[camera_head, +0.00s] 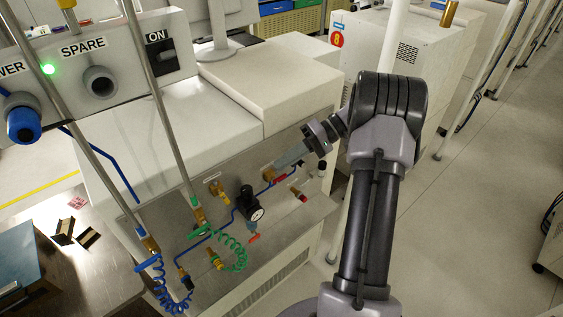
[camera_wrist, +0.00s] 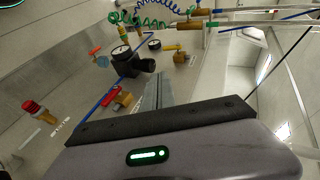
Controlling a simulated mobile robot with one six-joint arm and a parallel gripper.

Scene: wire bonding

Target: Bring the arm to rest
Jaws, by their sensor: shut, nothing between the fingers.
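My gripper (camera_head: 284,160) points left and down in the head view, close in front of the machine's pneumatic panel (camera_head: 228,262). Its fingers are shut, with nothing seen between them. In the wrist view the grey fingers (camera_wrist: 158,92) stick out past the dark edge of my gripper body. A red-handled brass valve (camera_wrist: 115,97) is just left of them, also seen below the fingertips in the head view (camera_head: 280,178). I cannot tell whether the fingers touch it. My arm rises from the bottom right and bends at the elbow.
A black regulator with a gauge (camera_head: 250,206), coiled green hose (camera_head: 234,256) and coiled blue hose (camera_head: 168,292) sit on the panel. A second white machine (camera_head: 375,50) stands behind. A thin post (camera_head: 345,205) runs beside my arm. The floor (camera_head: 470,200) to the right is clear.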

